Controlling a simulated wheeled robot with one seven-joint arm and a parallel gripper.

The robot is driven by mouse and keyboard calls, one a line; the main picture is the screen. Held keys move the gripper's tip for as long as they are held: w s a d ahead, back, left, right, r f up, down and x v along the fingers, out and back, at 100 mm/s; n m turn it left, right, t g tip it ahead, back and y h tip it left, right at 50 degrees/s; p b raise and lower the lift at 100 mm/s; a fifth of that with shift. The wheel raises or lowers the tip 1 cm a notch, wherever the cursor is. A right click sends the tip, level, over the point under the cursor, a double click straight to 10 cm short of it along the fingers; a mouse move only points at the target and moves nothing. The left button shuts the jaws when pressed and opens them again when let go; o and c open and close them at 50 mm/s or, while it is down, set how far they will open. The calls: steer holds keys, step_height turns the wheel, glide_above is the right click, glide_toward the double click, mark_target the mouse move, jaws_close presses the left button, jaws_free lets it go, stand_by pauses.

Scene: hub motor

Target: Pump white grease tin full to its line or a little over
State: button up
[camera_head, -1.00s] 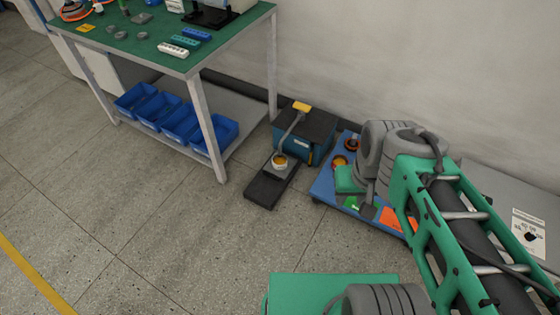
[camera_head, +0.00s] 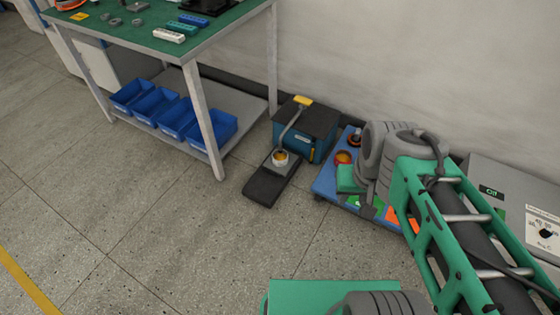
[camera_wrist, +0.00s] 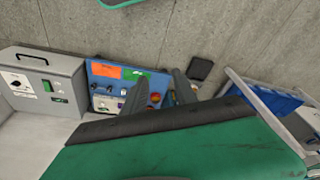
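A small white tin (camera_head: 280,158) with amber content stands on the black foot plate (camera_head: 271,185) in front of a blue pump box (camera_head: 318,149). A grey bent pipe (camera_head: 291,122) rises behind the tin towards a yellow handle (camera_head: 304,101) above the box's dark top. The fill line and level are too small to read. My gripper (camera_wrist: 161,78) shows as two grey fingers apart with nothing between them, above the blue board in the wrist view. In the head view my arm hides the gripper.
A blue board (camera_head: 328,182) with coloured cards and small parts lies right of the pump. A grey box with a dial (camera_head: 545,233) stands far right. The green-topped bench (camera_head: 150,45) has blue bins (camera_head: 214,130) beneath. The floor at left and front is clear.

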jaws_close()
stand_by(1.6)
